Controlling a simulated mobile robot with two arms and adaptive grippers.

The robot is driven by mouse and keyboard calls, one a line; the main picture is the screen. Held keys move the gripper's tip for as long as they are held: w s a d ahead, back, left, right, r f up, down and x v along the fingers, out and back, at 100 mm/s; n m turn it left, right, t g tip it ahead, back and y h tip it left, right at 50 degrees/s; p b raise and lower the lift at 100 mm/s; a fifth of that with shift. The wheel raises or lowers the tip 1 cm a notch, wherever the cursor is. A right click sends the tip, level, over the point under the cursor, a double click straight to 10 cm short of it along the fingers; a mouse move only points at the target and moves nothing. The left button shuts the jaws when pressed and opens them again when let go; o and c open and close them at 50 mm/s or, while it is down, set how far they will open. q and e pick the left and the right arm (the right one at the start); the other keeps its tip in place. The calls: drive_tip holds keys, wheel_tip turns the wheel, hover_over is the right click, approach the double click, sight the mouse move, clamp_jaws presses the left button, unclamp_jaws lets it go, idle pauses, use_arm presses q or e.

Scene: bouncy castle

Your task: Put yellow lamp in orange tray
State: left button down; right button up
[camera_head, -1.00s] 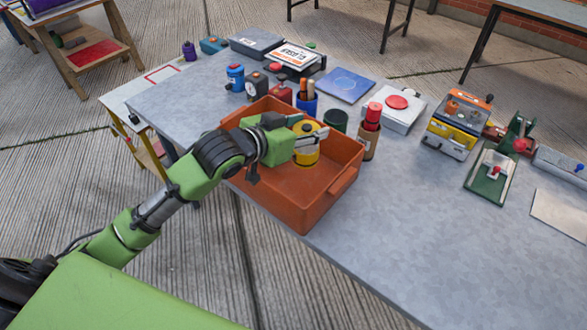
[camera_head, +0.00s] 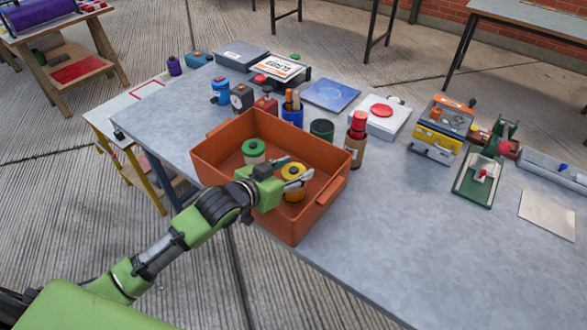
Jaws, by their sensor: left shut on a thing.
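The orange tray (camera_head: 331,194) sits on the near left part of the grey table. My left gripper (camera_head: 297,178) comes in over the tray's near side and is shut on the yellow lamp (camera_head: 293,195). The lamp is upright inside the tray's walls, toward the right half; I cannot tell whether its base touches the floor. A green-topped lamp (camera_head: 254,151) stands in the tray's far left part, apart from the yellow one. My right gripper is not in view.
Behind the tray stand a blue cup with pens (camera_head: 291,116), a dark green cup (camera_head: 321,129) and a brown holder with a red top (camera_head: 356,143). A yellow and grey device (camera_head: 435,145) is farther right. The table's front right is clear.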

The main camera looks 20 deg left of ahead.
use_arm(q)
drive_tip(key=c, duration=1.1)
unclamp_jaws()
drive_tip(key=shift+r, duration=0.1)
drive_tip(key=shift+s+a, duration=0.1)
drive_tip(key=shift+s, duration=0.25)
drive_tip(key=v, duration=1.1)
drive_tip(key=shift+s+r+b, duration=0.1)
drive_tip(key=shift+r+b, duration=0.05)
drive_tip(key=shift+b, duration=0.25)
